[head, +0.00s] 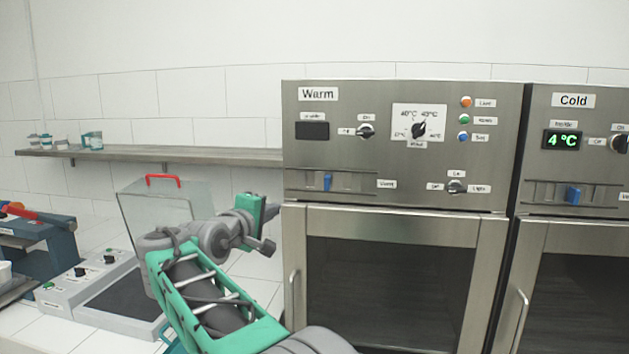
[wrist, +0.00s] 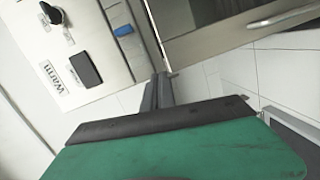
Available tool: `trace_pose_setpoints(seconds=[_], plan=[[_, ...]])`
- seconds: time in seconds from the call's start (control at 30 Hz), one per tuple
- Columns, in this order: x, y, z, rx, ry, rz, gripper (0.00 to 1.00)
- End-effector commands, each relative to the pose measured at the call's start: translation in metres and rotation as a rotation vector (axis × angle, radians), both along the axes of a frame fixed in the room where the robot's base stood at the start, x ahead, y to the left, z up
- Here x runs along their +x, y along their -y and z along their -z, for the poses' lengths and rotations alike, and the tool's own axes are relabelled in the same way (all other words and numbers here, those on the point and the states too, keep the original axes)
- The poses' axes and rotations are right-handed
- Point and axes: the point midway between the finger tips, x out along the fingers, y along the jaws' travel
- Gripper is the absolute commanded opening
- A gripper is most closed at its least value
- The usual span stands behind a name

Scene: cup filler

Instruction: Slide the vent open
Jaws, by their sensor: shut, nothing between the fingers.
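The Warm cabinet's vent (head: 345,182) is a slotted strip on the steel front, with a blue slider tab (head: 327,182) left of its middle. The blue tab also shows at the top of the wrist view (wrist: 123,30). I cannot tell how far the vent is open. My gripper (wrist: 160,90) is shut and empty. In the head view my gripper (head: 271,212) is left of the Warm cabinet, lower than the vent and apart from the tab.
The Warm door (head: 390,280) is closed below the panel, its handle at the left edge. The Cold cabinet (head: 575,200) stands at right with its own blue tab. A clear box with a red handle (head: 163,215) stands behind my arm. A shelf (head: 200,155) runs along the wall.

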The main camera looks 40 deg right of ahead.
Motion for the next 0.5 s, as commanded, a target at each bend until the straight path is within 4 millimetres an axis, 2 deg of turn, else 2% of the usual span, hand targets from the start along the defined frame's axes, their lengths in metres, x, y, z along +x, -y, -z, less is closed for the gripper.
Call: trace_pose_setpoints(seconds=[0.03, 0.13, 0.5], plan=[[0.000, 0.008, -0.017, -0.076, -0.026, 0.042, 0.00], [-0.006, 0.016, -0.033, -0.157, -0.059, 0.091, 0.00], [-0.006, 0.021, -0.035, -0.163, -0.063, 0.098, 0.00]])
